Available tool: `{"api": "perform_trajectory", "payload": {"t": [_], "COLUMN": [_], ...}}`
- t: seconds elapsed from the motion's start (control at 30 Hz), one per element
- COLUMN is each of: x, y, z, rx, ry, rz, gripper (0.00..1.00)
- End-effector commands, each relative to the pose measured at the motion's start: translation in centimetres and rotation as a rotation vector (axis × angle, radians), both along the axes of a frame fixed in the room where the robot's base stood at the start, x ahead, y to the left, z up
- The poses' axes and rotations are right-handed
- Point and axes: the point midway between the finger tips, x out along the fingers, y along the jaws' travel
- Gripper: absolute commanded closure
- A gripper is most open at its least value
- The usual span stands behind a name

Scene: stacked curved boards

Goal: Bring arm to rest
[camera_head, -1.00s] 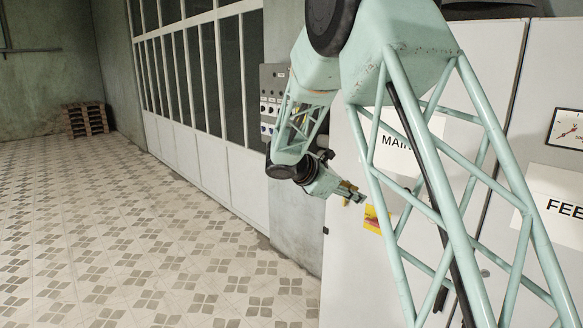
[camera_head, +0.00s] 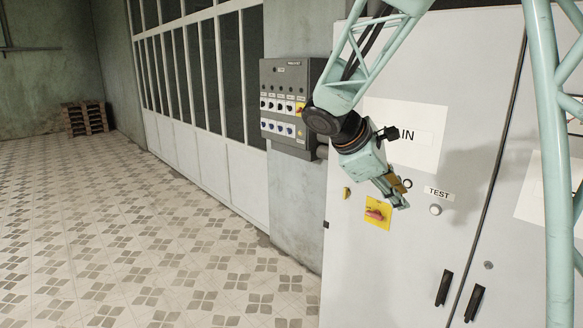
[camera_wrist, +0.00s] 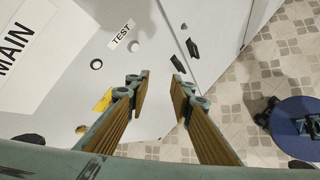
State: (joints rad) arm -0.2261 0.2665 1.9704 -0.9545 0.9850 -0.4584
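My gripper (camera_head: 398,195) hangs from my green lattice arm in front of the grey cabinet in the head view, pointing down and to the right. In the wrist view my gripper (camera_wrist: 160,84) has its two brown-padded fingers apart with nothing between them. The cabinet (camera_head: 380,275) stands behind it, with a MAIN label partly covered by my arm. A yellow plate with a red switch (camera_head: 377,212) sits just left of and below the fingertips in the head view.
A TEST label (camera_head: 439,193) with a white button (camera_head: 435,210) below it and black door handles (camera_head: 444,287) are on the cabinet. A dark breaker panel (camera_head: 288,105) is on the wall to the left. Wooden pallets (camera_head: 85,118) stand far back. The tiled floor (camera_head: 130,230) at left is clear.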

Motion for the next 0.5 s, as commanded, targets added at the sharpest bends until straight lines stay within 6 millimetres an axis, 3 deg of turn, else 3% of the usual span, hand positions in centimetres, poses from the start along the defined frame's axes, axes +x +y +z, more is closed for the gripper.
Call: {"api": "perform_trajectory", "payload": {"t": [0.5], "x": [-10.5], "y": [-1.3], "z": [0.7], "rx": [0.199], "ry": [-0.101], "rz": [-0.219], "gripper": [0.79]}}
